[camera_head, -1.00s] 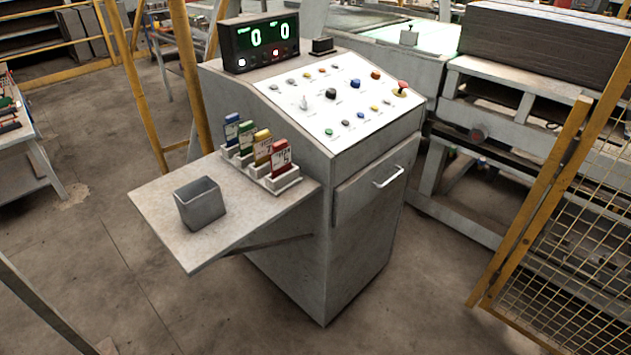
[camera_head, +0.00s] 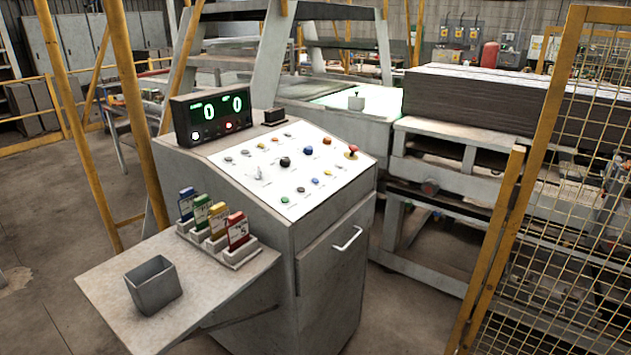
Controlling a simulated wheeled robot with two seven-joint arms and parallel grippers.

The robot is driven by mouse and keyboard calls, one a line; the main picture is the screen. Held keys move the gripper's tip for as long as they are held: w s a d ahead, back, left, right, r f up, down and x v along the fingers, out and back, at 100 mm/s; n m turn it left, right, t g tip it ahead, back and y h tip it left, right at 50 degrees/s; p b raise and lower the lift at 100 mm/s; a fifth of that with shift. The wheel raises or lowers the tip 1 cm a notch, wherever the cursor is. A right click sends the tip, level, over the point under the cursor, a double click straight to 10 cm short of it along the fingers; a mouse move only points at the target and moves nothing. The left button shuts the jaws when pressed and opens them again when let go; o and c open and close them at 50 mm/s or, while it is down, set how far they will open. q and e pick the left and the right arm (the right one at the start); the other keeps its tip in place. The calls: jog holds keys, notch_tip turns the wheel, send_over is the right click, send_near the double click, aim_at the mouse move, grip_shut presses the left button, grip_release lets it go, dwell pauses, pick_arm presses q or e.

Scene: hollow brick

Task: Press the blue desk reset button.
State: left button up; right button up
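The control desk (camera_head: 268,240) is a grey cabinet with a white sloped panel (camera_head: 270,183) carrying several small buttons and knobs. A larger blue button (camera_head: 309,151) sits on the upper right part of the panel. A smaller blue button (camera_head: 301,189) sits lower, near the front edge. I cannot read their labels, so I cannot tell which is the reset. A red mushroom button (camera_head: 352,151) is at the panel's right corner. The display (camera_head: 211,115) on top shows two green zeros. Neither of my grippers is in view.
A side shelf (camera_head: 105,285) juts out at the left with a grey bin (camera_head: 153,285) and a rack of coloured tags (camera_head: 216,222). A drawer handle (camera_head: 347,239) sticks out in front. A yellow mesh fence (camera_head: 560,210) stands at the right. A stack of dark boards (camera_head: 480,107) lies behind.

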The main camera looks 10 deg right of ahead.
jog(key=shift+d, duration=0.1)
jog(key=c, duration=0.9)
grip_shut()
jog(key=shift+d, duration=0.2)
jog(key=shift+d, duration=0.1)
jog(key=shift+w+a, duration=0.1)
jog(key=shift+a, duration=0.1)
